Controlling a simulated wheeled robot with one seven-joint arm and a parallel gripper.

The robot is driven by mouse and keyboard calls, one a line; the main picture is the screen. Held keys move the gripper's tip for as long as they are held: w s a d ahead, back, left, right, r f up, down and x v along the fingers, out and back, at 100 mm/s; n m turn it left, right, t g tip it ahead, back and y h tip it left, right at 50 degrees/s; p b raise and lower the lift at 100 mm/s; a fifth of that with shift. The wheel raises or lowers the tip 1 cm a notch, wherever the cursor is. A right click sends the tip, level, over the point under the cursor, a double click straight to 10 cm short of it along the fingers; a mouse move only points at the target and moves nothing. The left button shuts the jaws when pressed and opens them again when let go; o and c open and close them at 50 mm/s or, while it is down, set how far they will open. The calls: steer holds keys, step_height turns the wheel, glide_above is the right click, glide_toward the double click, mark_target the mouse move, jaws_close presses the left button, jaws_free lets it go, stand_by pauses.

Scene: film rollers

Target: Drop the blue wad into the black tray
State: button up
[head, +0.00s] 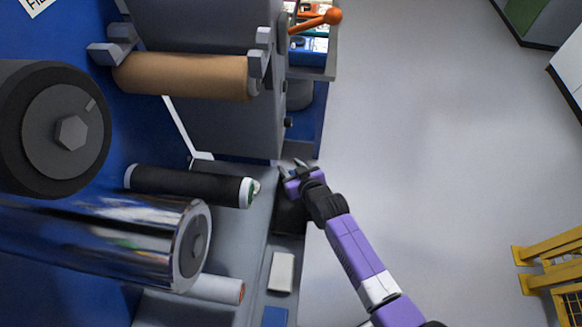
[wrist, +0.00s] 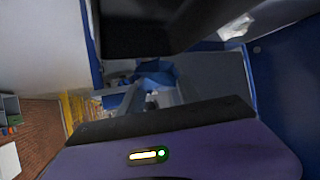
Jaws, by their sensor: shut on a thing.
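My gripper (head: 293,170) is at the end of the purple arm, beside the front edge of the machine. In the wrist view its fingers (wrist: 150,88) are closed on the crumpled blue wad (wrist: 155,70), which shows at the fingertips. In the head view I cannot make out the wad. A dark, box-like thing (head: 290,218), which looks like the black tray, lies on the ledge just below the gripper in the picture; the arm partly covers it. A large dark shape fills the top of the wrist view; I cannot tell what it is.
A white block (head: 281,272) and a blue item (head: 275,317) lie further along the ledge. Black (head: 185,186), chrome (head: 110,238) and brown (head: 185,76) rollers are to the left. A cart with an orange-handled tool (head: 318,20) stands above. The grey floor at right is open.

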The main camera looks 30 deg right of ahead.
steer(key=shift+f+b, duration=0.4)
steer(key=o, duration=1.3)
steer(key=shift+r+p, duration=0.6)
steer(key=v, duration=1.1)
steer(key=shift+s, duration=0.45)
steer(key=shift+s, duration=0.1)
